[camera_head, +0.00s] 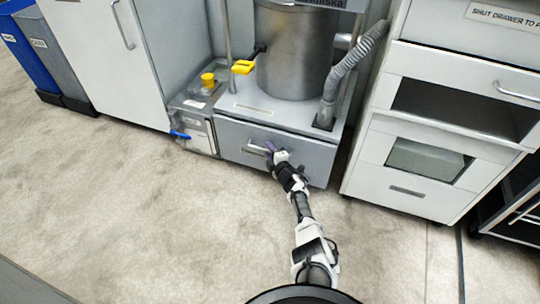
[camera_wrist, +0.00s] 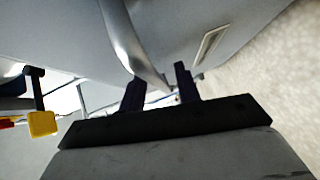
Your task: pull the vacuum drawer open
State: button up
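The vacuum drawer (camera_head: 308,158) is the wide grey drawer low under the steel vessel. Its front looks flush with the unit, so it appears shut. Its bar handle (camera_head: 256,150) is on the left half of the front, and my gripper (camera_head: 272,149) is at the handle's right end. In the wrist view the silvery handle (camera_wrist: 124,42) runs down to between the two dark fingers of my gripper (camera_wrist: 160,88). The fingers are apart, with a gap beside the bar. Whether either finger touches the bar is unclear.
A steel vessel (camera_head: 292,55) with a grey hose (camera_head: 350,62) stands above the drawer. A small box with a blue-handled valve (camera_head: 180,135) is at left. A white drawer cabinet (camera_head: 405,195) stands close at right. The floor (camera_head: 150,220) in front is clear.

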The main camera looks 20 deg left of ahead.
jog(key=shift+a, duration=0.1)
jog(key=shift+c, duration=0.3)
grip_shut()
